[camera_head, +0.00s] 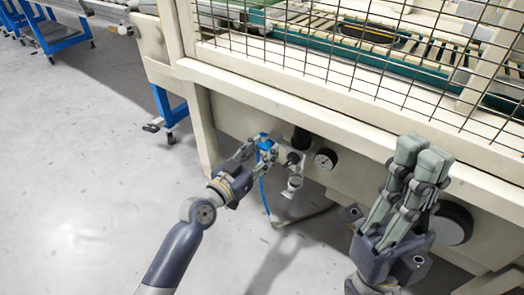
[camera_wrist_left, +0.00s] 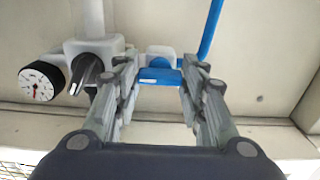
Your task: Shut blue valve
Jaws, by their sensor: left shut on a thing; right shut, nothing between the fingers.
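The blue valve (camera_head: 264,143) is on the pipework under the front of the cream machine. It also shows in the left wrist view (camera_wrist_left: 160,76), as a blue handle on a whitish fitting. My left gripper (camera_head: 260,152) is at the valve, with one finger on each side of the blue handle, and is shut on it. The fingers hide part of the handle's sides. My right gripper (camera_head: 420,160) is shut and empty, raised in front of the machine at the right, apart from the valve.
The machine's cream beam (camera_head: 290,112) and wire mesh (camera_head: 370,50) are above. The floor (camera_head: 80,190) at left is clear.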

